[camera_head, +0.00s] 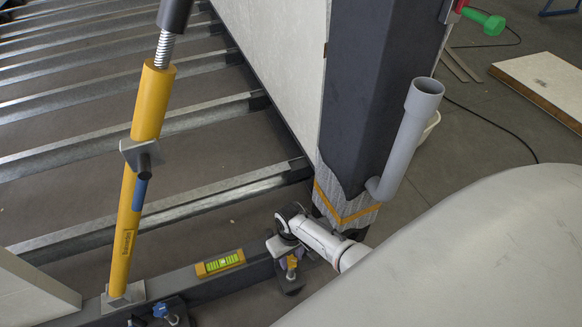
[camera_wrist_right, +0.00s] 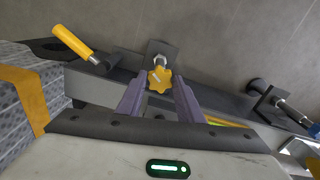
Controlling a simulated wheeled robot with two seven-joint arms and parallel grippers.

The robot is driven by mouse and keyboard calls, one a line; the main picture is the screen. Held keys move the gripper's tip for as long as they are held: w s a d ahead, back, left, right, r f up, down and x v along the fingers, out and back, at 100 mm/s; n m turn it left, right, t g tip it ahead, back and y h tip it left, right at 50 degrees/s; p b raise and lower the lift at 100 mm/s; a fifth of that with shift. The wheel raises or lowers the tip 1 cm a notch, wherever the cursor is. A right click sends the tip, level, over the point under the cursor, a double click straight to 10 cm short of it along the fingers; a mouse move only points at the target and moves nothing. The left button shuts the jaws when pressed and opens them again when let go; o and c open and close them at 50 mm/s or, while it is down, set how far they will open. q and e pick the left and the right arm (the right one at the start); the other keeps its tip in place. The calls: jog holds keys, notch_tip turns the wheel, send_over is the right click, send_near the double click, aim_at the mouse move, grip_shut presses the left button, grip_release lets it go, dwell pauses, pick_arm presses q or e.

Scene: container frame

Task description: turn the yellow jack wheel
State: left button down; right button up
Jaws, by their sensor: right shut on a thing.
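The yellow jack wheel (camera_wrist_right: 159,79) is a small star-shaped knob on a dark bracket with a bolt, seen in the middle of the right wrist view. In the head view it shows as a small yellow spot (camera_head: 291,263) beside the dark beam, partly covered by my right wrist. My right gripper (camera_wrist_right: 160,92) has its two purple fingers on either side of the wheel, shut on it. In the head view my right gripper (camera_head: 285,248) is at the lower middle, its fingers hard to make out. My left gripper is not in view.
A yellow prop (camera_head: 137,165) stands tilted on the beam at left. A green-yellow spirit level (camera_head: 220,263) lies on the beam. A dark post (camera_head: 370,80) with a grey pipe (camera_head: 410,135) rises just behind my right wrist. A yellow handle (camera_wrist_right: 72,40) is near the wheel.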

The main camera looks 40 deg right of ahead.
jog(key=m+p, duration=0.1)
jog(key=m, duration=0.4)
jog(key=shift+m+p, duration=0.3)
jog(key=shift+p, duration=0.05)
jog(key=m, duration=0.5)
jog(key=shift+p, duration=0.3)
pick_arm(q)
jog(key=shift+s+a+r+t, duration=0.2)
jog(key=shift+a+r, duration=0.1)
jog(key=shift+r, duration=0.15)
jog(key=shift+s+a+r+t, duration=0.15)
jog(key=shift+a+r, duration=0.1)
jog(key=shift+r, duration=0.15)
pick_arm(e)
jog(key=shift+m, duration=0.4)
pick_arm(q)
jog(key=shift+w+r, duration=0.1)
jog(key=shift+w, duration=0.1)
pick_arm(e)
jog(key=o, duration=1.1)
jog(key=shift+c, duration=0.2)
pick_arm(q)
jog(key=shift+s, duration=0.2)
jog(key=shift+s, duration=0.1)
